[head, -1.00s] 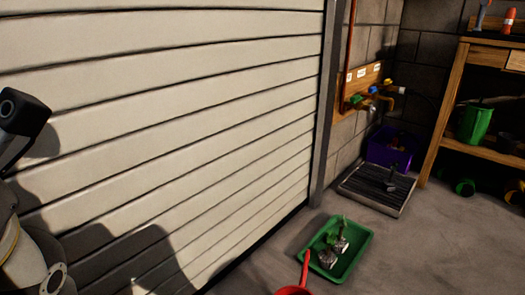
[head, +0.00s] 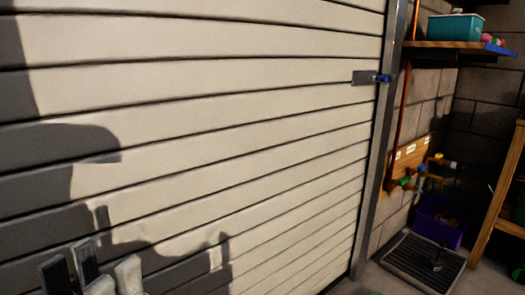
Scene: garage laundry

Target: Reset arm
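My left gripper (head: 92,274) shows at the bottom left of the head view, in front of the pale garage door. Only the upper ends of its dark and light finger parts are in the picture, pointing up. The lower edge cuts off the rest, so I cannot tell how far apart the fingers are. I see nothing held between them. My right gripper is not in view.
The slatted garage door (head: 230,120) fills most of the view, with arm shadows on it. At right are a wall shelf with a teal box (head: 455,27), valves (head: 420,172), a purple crate (head: 437,222) and a dark ribbed floor tray (head: 425,262).

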